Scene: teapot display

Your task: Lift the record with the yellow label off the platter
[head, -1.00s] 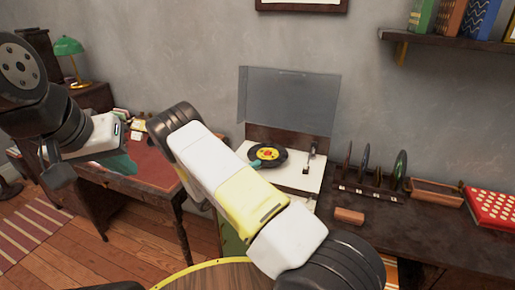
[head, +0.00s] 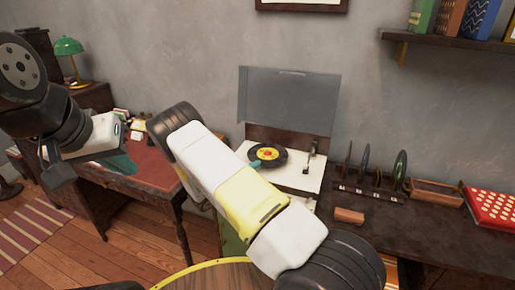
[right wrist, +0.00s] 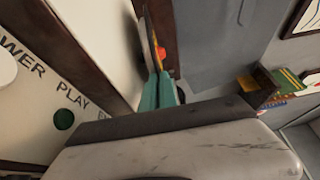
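The black record with the yellow label (head: 277,162) is at the record player's platter, its label yellow with a red middle. My right gripper (head: 255,163) is at the record's left edge. In the right wrist view its teal fingers (right wrist: 160,88) are close together at the edge of the record, which shows nearly edge-on (right wrist: 153,42). They look shut on that edge; a gap under the record cannot be made out. My left gripper (head: 122,164) is far left over the red-topped desk, away from the record; its finger opening cannot be made out.
The record player (head: 302,179) has its lid (head: 288,100) raised behind and a tonearm (head: 311,157) right of the record. A rack of upright records (head: 368,193), a wooden tray (head: 436,193) and a small brown block (head: 349,215) stand to the right.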

